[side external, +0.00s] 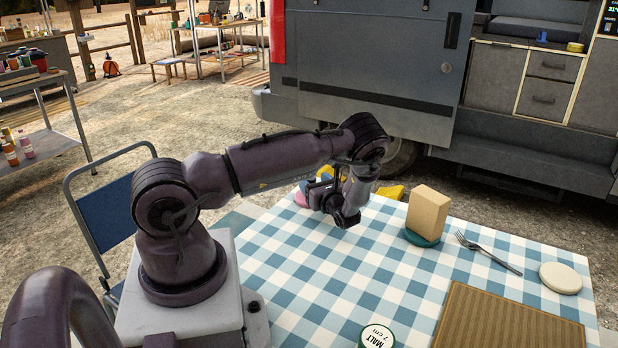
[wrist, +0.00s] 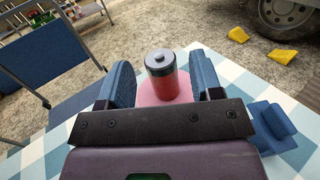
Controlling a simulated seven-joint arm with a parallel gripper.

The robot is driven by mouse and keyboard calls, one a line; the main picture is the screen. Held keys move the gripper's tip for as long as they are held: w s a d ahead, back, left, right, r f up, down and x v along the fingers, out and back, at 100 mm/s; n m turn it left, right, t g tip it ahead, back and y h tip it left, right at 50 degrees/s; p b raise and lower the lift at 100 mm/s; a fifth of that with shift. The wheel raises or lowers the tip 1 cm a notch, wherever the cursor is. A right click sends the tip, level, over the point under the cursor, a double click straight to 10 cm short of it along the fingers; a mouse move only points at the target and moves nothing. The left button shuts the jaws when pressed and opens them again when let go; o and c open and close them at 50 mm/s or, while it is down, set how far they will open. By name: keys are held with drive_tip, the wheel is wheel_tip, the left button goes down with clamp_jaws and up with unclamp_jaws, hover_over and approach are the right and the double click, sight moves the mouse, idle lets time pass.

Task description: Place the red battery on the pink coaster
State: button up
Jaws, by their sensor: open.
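The red battery (wrist: 161,80), with a dark upper part and a grey top, stands upright in the wrist view. It appears to rest on the pink coaster (wrist: 147,92), though the gripper's crossbar hides the lower edge of both. My gripper (wrist: 162,72) is open, with one blue finger on each side of the battery and visible gaps between. In the side external view my gripper (side external: 330,196) is low at the far left of the table, and part of the pink coaster (side external: 300,198) shows beside it. The battery is not discernible there.
A blue object (wrist: 275,125) lies right of my gripper. On the checked table stand a tan block (side external: 428,212) on a green coaster (side external: 421,238), a fork (side external: 488,253), a cream disc (side external: 560,278), a brown mat (side external: 505,320) and a labelled disc (side external: 376,337). The table's middle is clear.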

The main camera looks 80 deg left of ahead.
drive_tip(key=d, duration=0.3)
drive_tip(key=w+d, duration=0.1)
drive_tip(key=d, duration=0.3)
drive_tip(key=shift+w, duration=0.2)
drive_tip(key=shift+d+r, duration=0.25)
drive_tip(key=shift+r, duration=0.05)
drive_tip(key=s+d+r+n+h, duration=0.2)
drive_tip(key=d+r+n+h, duration=0.9)
drive_tip(key=r, duration=0.5)
drive_tip(key=s+d+r+n+t+h, duration=0.2)
drive_tip(key=s+d+r+t+h, duration=0.1)
drive_tip(key=d+r, duration=0.4)
drive_tip(key=s+d+r+n+t+h, duration=0.2)
drive_tip(key=s+d+r+t, duration=0.4)
drive_tip(key=d, duration=0.6)
drive_tip(key=shift+s+r+n+h, duration=0.4)
drive_tip(key=shift+s+h, duration=0.15)
drive_tip(key=shift+h, duration=0.25)
